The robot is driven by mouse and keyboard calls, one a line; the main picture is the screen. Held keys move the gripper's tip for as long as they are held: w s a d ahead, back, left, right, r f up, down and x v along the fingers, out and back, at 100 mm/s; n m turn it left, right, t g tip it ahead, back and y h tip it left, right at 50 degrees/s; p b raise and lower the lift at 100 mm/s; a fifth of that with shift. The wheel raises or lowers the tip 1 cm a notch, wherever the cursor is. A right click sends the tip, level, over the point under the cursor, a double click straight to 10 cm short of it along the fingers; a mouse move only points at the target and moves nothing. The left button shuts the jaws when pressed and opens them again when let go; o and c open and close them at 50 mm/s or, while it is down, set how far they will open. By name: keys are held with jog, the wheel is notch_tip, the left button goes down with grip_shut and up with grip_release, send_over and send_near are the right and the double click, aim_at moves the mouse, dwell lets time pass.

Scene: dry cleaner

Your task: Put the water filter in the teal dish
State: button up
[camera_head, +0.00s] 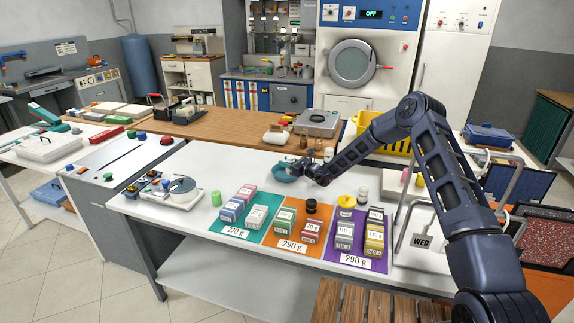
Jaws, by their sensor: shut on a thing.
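The teal dish (284,174) is a small round blue-green bowl on the white table, toward its back edge. My gripper (303,172) is low over the table at the dish's right rim, with my arm reaching in from the right. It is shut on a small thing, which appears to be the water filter. The held thing is mostly hidden by the fingers and too small to make out. I cannot tell whether it is over the dish or just beside it.
Green, orange and purple mats (346,251) with small boxes and weight cards fill the table's front. A yellow basket (392,138) stands behind my arm. The white table left of the dish is clear.

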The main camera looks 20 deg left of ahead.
jog(key=shift+f, duration=0.4)
jog(key=shift+f, duration=0.65)
jog(key=o, duration=1)
jog(key=shift+o, duration=0.2)
jog(key=shift+r, duration=0.25)
jog(key=shift+r+v, duration=0.2)
jog(key=shift+v, duration=1.7)
jog(key=shift+r+v, duration=0.2)
jog(key=shift+v, duration=1.7)
jog(key=shift+r, duration=0.1)
